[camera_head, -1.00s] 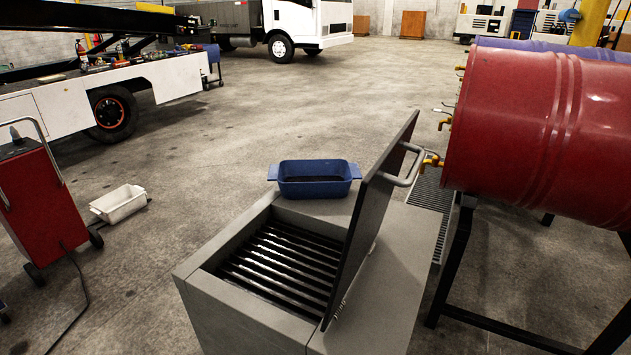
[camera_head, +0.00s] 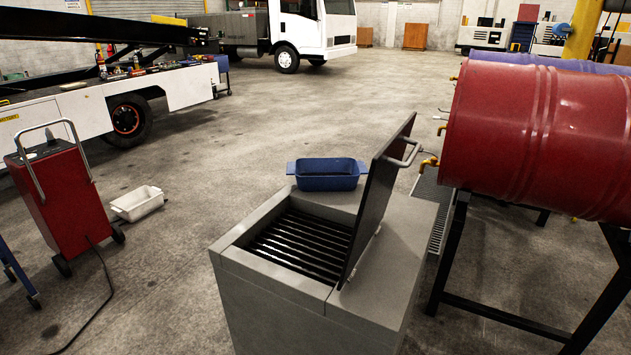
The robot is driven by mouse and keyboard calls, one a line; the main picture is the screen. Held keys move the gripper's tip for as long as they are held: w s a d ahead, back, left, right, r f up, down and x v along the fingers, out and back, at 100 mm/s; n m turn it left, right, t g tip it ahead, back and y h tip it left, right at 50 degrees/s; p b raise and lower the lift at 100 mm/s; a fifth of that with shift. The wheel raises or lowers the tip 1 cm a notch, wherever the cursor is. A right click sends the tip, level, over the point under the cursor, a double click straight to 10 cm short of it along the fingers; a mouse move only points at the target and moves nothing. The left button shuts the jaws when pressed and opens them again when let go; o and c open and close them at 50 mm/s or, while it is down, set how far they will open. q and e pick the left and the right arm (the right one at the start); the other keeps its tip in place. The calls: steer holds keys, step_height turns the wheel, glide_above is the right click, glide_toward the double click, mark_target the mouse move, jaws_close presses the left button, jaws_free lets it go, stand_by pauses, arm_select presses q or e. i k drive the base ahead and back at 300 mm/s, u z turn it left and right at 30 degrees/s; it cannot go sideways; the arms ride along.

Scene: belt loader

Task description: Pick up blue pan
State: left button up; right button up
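The blue pan (camera_head: 327,181) is a rectangular tray with a small handle at each end. It sits upright on the far rim of a grey box-shaped station (camera_head: 285,310), just behind its slatted opening. The pan's inside looks dark, and I cannot tell what it holds. The open lid (camera_head: 378,200) stands tilted up just right of the pan, close to its right handle. Neither of my grippers shows in the head view.
A red drum (camera_head: 545,135) lies on a black stand at the right, with taps facing the station. A white pan (camera_head: 137,203) lies on the floor at left, next to a red wheeled cart (camera_head: 55,200). The floor behind the station is open.

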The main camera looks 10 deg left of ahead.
mark_target(329, 174)
steer(key=u, duration=2.25)
steer(key=i, duration=3.65)
steer(key=z, duration=2.9)
steer(key=i, duration=4.4)
